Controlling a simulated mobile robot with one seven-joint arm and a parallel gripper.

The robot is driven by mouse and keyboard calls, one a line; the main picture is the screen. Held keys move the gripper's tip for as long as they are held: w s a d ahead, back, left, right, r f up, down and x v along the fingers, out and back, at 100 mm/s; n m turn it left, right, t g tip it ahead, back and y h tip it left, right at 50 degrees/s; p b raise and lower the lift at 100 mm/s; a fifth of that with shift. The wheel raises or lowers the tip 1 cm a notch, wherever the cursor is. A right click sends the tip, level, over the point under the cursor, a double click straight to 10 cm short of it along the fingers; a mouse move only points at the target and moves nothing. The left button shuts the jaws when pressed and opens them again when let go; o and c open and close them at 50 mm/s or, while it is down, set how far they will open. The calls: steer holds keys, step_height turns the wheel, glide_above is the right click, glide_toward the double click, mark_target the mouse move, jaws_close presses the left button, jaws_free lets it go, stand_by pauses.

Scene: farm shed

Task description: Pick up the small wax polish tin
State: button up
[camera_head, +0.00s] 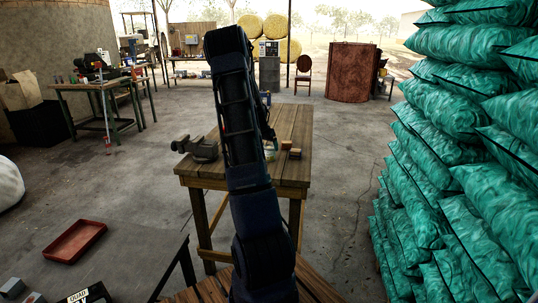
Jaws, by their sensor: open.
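A wooden workbench (300,125) stands in front of me. Small items sit on it just right of my arm: a small brown item (286,145), a reddish-brown block-like item (295,154) and a pale greenish item (271,152) partly behind my arm. They are too small to tell which, if any, is the wax polish tin. My own arm rises through the middle of the view and covers part of the bench top. My gripper cannot be made out; it is hidden behind the arm or out of the picture.
A dark metal vise (197,149) sits on the bench's left edge. Stacked green sacks (455,170) wall off the right side. A red tray (75,241) lies on a dark table (130,262) at lower left. Concrete floor (340,170) is open between bench and sacks.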

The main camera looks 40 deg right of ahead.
mark_target(269, 147)
steer(key=x, duration=0.5)
steer(key=shift+s, duration=0.3)
steer(key=c, duration=1.3)
steer(key=shift+r, duration=0.1)
